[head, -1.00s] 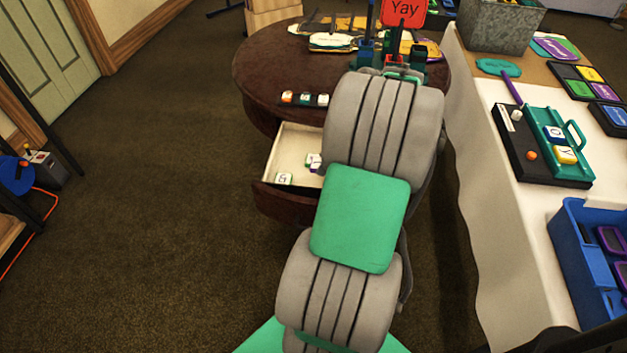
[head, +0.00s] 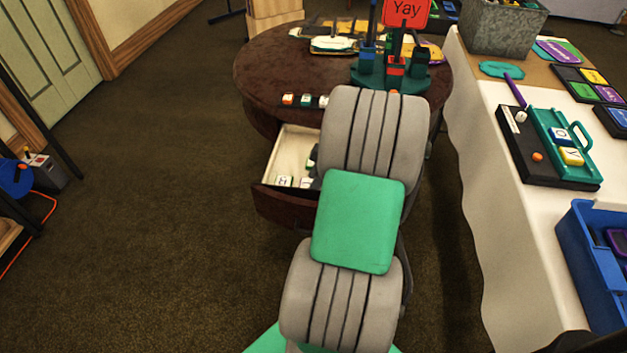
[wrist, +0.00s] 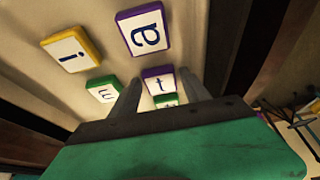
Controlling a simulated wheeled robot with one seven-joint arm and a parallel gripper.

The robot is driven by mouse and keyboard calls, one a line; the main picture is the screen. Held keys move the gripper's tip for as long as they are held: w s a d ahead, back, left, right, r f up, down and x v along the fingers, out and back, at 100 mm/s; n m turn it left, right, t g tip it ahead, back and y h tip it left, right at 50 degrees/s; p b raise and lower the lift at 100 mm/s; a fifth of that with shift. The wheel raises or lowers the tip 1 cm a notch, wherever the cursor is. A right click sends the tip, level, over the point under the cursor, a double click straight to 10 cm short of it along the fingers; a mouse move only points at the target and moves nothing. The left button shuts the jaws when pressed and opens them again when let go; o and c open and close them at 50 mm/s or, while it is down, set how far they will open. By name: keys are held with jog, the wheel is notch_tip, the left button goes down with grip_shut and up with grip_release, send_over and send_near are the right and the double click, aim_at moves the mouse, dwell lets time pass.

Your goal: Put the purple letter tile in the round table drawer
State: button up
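The round table (head: 262,62) has its drawer (head: 275,163) pulled open, with white tiles (head: 284,181) inside near the front. In the wrist view, letter tiles lie on a pale surface that looks like the drawer's floor. A green-edged tile (wrist: 103,91) is left of the fingers. In the head view my arm hides most of the gripper and the drawer's right part.
A yellow-edged tile (wrist: 71,49) lies beside the "a" tile. Small tiles (head: 306,100) line the tabletop's front edge, and a teal holder with a red "Yay" sign (head: 405,12) stands behind. A white-covered table (head: 490,200) is close on the right.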

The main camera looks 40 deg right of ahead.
jog(key=shift+o, duration=0.7)
jog(key=shift+r, duration=0.1)
jog(key=shift+r, duration=0.3)
jog(key=p+v, duration=0.3)
jog(key=v, duration=0.9)
jog(key=w+a+r+m+g+h, duration=0.1)
jog(key=w+a+m, duration=0.3)
jog(key=a, duration=1.2)
jog(key=s+a+m+h, duration=0.1)
jog(key=s+a, duration=0.2)
jog(key=a, duration=0.4)
jog(key=s+a+f+m, duration=0.1)
jog(key=s+a+m, duration=0.1)
jog(key=a, duration=0.5)
jog(key=shift+s+a+f+m+h, duration=0.2)
jog(key=shift+s+a+m+h, duration=0.1)
jog(key=shift+s+a+h, duration=0.1)
